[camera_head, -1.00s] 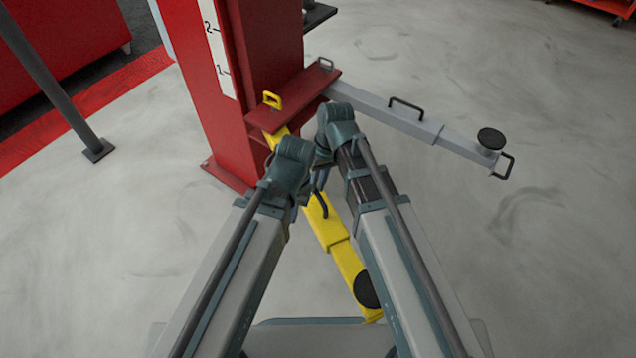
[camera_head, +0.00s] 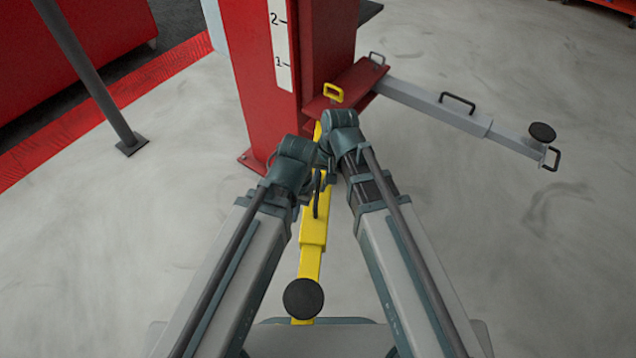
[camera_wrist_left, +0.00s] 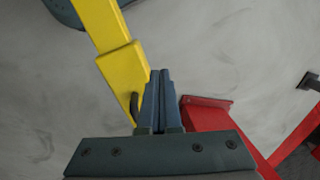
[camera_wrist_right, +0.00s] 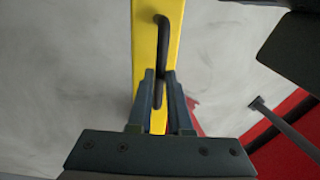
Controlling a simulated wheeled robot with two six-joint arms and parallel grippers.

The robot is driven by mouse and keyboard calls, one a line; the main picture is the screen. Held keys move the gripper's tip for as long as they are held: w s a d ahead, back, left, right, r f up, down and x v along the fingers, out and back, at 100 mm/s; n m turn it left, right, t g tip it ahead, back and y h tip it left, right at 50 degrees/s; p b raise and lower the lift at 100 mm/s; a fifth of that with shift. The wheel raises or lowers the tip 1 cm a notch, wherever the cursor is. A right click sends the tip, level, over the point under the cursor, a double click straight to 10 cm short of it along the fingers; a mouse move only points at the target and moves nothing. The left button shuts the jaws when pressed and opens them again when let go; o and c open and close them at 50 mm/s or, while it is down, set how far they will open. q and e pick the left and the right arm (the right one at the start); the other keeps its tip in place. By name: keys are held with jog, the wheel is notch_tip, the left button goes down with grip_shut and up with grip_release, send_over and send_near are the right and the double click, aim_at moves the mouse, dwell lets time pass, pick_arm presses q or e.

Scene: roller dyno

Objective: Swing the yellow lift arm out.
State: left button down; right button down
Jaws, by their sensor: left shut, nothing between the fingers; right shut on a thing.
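The yellow lift arm (camera_head: 315,228) reaches from the base of the red post (camera_head: 258,75) toward me, with a round black pad (camera_head: 303,299) near its end. A black handle (camera_wrist_right: 163,45) stands on its top. My right gripper (camera_wrist_right: 162,75) is shut on this handle; in the head view the wrists partly hide the grip. My left gripper (camera_wrist_left: 160,72) is shut and empty, close beside the yellow arm. The left wrist view also shows the yellow arm (camera_wrist_left: 122,65) and part of the black handle (camera_wrist_left: 134,106).
A grey lift arm (camera_head: 430,103) with a black pad (camera_head: 542,132) extends right from the post. A thin grey pole (camera_head: 85,75) stands at the left by a red floor strip (camera_head: 50,130).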

jog(key=shift+a, duration=0.3)
jog(key=c, duration=0.8)
grip_release()
jog(key=shift+w+a, duration=0.1)
jog(key=shift+a, duration=0.05)
jog(key=shift+c, duration=0.2)
jog(key=shift+r, duration=0.1)
jog(key=shift+d+r+p, duration=0.25)
jog(key=shift+r+p, duration=0.25)
jog(key=shift+p, duration=0.1)
notch_tip(320, 180, up, 12)
jog(key=d+p, duration=0.2)
jog(key=p, duration=1)
jog(key=shift+s+d+r, duration=0.2)
jog(key=shift+r, duration=0.05)
jog(key=shift+f, duration=0.1)
